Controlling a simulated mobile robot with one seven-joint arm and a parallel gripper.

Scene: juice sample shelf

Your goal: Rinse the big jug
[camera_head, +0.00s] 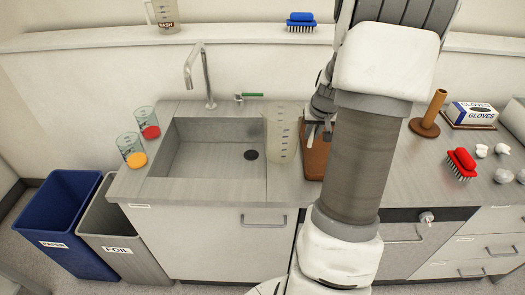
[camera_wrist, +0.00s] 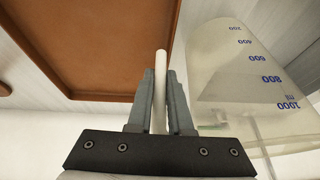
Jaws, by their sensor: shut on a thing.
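The big jug (camera_head: 281,138) is clear, pale and tapered, with a measuring scale. It is upright at the right end of the sink (camera_head: 190,180); I cannot tell whether its base touches the counter. In the wrist view the jug (camera_wrist: 235,65) fills the right side, its blue marks reaching 1000. In the head view my gripper (camera_head: 313,130) is partly hidden by my arm. The grey tap (camera_head: 206,75) stands behind the sink, with a green lever (camera_head: 249,95) to its right.
A brown tray (camera_head: 315,163) lies right of the jug. Two glasses with red (camera_head: 148,124) and orange (camera_head: 131,150) contents stand left of the sink. A WASH jug (camera_head: 163,14) and blue brush (camera_head: 301,21) are on the shelf. A red brush (camera_head: 462,163) lies far right.

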